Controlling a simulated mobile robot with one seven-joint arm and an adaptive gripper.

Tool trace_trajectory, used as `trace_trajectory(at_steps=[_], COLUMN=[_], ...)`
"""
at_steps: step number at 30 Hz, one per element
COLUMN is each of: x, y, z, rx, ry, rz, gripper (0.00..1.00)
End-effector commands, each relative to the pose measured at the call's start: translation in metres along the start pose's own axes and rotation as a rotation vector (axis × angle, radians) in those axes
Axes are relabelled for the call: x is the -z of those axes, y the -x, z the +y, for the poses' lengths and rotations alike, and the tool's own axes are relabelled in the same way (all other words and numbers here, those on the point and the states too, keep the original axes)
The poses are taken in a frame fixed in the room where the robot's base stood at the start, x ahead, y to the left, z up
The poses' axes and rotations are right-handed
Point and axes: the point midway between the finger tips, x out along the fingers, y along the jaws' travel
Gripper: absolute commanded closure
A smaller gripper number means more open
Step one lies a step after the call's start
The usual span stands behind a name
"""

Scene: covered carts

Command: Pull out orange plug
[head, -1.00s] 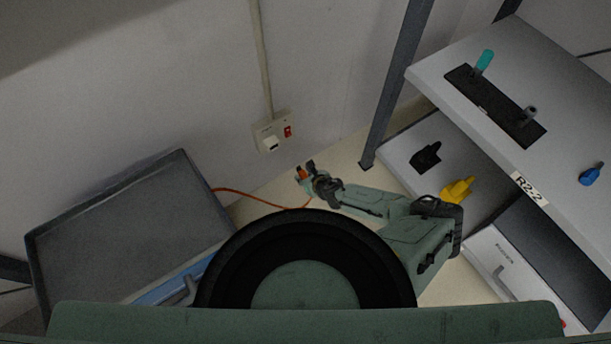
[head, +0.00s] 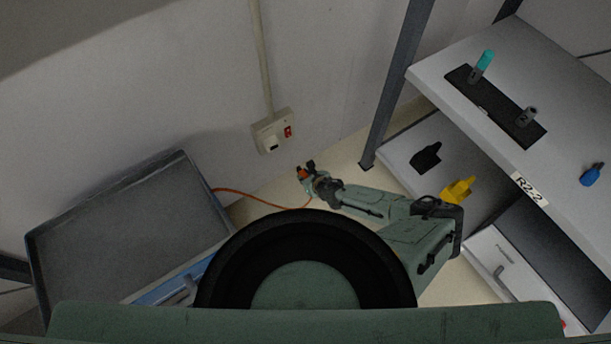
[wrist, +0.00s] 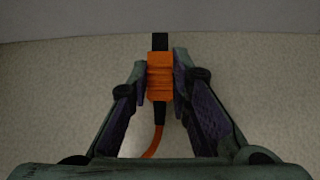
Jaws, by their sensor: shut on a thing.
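The orange plug (wrist: 160,78) is between the two fingers of my gripper (wrist: 160,82) in the wrist view, with a black end pointing away toward the wall. My gripper is shut on it. In the head view my gripper (head: 306,174) holds the plug low, in front of and below the wall socket (head: 273,135), clear of it. The orange cord (head: 262,201) runs from the gripper left to the cart (head: 125,240).
A grey shelf unit (head: 450,75) with a dark post (head: 398,85) stands at the right, close to my arm. It bears a yellow object (head: 457,189), a black one (head: 426,158) and a blue one (head: 591,174). Pale floor is free below the socket.

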Motion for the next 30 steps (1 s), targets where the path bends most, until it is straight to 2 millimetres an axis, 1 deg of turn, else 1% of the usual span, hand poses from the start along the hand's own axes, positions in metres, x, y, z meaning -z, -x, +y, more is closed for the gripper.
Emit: trace_trajectory(at_steps=[7, 30], x=[0.001, 0.018], y=[0.002, 0.018], z=[0.0, -0.001], rx=[0.0, 0.0], ry=[-0.001, -0.001], rz=[0.0, 0.0], gripper=[1.0, 1.0])
